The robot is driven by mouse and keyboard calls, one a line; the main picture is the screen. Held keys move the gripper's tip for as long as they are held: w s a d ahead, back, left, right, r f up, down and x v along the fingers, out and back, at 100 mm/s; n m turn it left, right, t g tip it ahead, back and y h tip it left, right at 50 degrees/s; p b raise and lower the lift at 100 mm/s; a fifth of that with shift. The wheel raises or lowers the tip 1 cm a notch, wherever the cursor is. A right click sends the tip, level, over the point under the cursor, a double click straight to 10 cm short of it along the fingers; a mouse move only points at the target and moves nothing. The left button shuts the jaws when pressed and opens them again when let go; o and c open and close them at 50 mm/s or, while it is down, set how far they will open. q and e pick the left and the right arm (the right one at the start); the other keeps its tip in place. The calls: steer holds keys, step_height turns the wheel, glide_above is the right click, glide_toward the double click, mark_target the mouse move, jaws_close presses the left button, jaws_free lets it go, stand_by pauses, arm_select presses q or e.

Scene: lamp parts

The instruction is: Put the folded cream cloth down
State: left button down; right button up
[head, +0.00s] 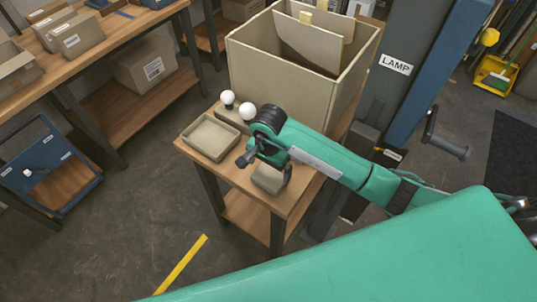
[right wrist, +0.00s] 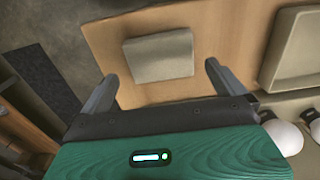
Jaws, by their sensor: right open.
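The folded cream cloth (head: 268,178) lies on the small wooden table (head: 240,184), near its front right part. In the right wrist view the cloth (right wrist: 160,56) rests flat on the wood, beyond the fingertips and roughly between their lines. My right gripper (head: 266,162) is over the table, just above and behind the cloth. In the right wrist view its two fingers (right wrist: 158,84) are wide apart with nothing between them. The arm hides part of the table top in the head view. My left gripper is not in view.
A shallow tray (head: 187,138) sits at the table's left. Two white bulbs (head: 228,98) stand in a holder behind it. A blue post with a LAMP label (head: 396,64) rises at the right.

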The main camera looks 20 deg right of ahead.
mark_target(268, 177)
step_height(268, 177, up, 9)
steer(key=b, duration=0.1)
steer(key=shift+f, duration=0.1)
stand_by(0.5)
